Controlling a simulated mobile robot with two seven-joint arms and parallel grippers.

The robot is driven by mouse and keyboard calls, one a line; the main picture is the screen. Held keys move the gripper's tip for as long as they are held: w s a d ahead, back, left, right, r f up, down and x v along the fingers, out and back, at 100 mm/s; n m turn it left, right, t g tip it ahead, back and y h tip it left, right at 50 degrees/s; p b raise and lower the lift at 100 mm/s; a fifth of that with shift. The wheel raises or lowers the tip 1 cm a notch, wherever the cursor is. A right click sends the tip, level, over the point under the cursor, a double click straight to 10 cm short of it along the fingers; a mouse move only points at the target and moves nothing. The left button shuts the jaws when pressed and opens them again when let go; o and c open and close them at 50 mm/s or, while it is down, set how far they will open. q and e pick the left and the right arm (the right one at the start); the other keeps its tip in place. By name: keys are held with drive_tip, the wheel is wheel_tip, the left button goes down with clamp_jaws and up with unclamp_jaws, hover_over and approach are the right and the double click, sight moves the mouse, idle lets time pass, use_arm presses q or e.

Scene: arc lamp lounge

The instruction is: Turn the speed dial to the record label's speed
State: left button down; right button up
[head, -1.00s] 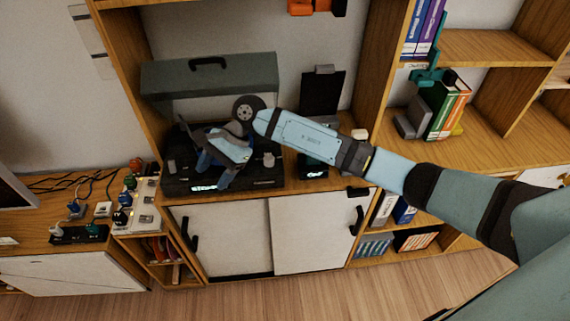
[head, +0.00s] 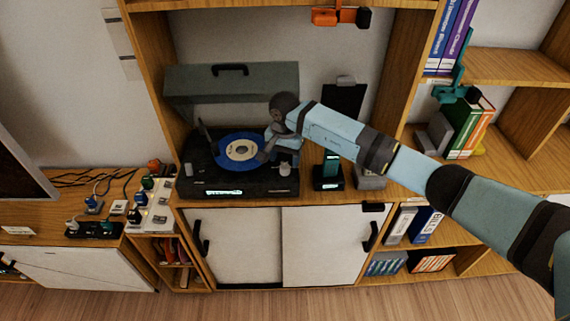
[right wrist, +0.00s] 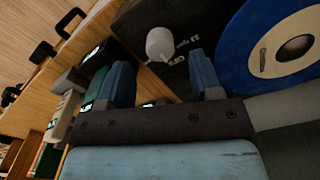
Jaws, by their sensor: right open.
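The black record player (head: 237,189) stands on the wooden cabinet with its lid (head: 232,86) raised. A blue record (head: 229,159) with a cream label (head: 240,150) lies on it; the label's print is too small to read. The pale speed dial (head: 285,169) sits at the player's front right corner. The dial (right wrist: 160,43) also shows in the right wrist view, with small lettering around it. My right gripper (head: 276,150) is open and empty, above and just behind the dial. In the wrist view its blue fingers (right wrist: 162,74) are apart, with the dial beyond them. My left gripper is out of view.
A small black device (head: 328,184) stands right of the player. A dark upright panel (head: 343,103) is behind it. Bookshelves are at the right. A low cabinet at the left holds cables and a panel (head: 151,217) with several knobs.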

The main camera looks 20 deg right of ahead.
sight(285, 166)
drive_tip(key=shift+f, duration=1.85)
drive_tip(key=c, duration=0.9)
